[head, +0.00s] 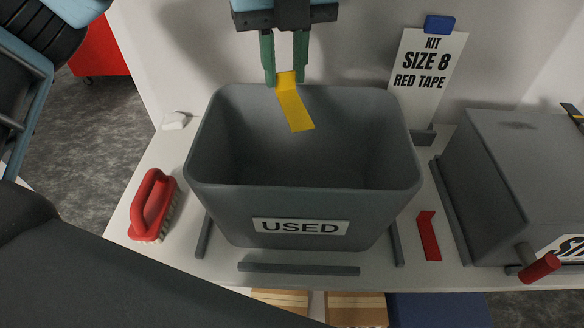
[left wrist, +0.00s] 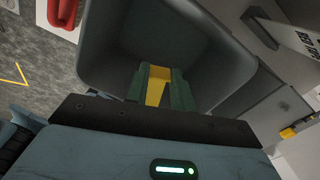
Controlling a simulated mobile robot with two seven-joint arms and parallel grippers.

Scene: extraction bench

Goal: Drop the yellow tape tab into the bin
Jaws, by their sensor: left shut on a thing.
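The yellow tape tab (head: 294,107) is a bent flat strip. My left gripper (head: 285,78) is shut on its upper end, and the strip hangs down over the back part of the bin opening. The grey bin (head: 300,212), labelled USED, stands upright on the white bench, and the part of its inside that shows looks empty. In the left wrist view the tab (left wrist: 157,88) sits between the green fingers (left wrist: 157,80), above the bin (left wrist: 110,45). My right gripper is not in view.
A red-handled brush (head: 153,205) lies left of the bin. A red tape tab (head: 428,236) lies to its right. A sign reading KIT SIZE 8 RED TAPE (head: 425,75) stands behind right. A grey box (head: 495,185) with a red-handled lever fills the right. Low strips surround the bin's base.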

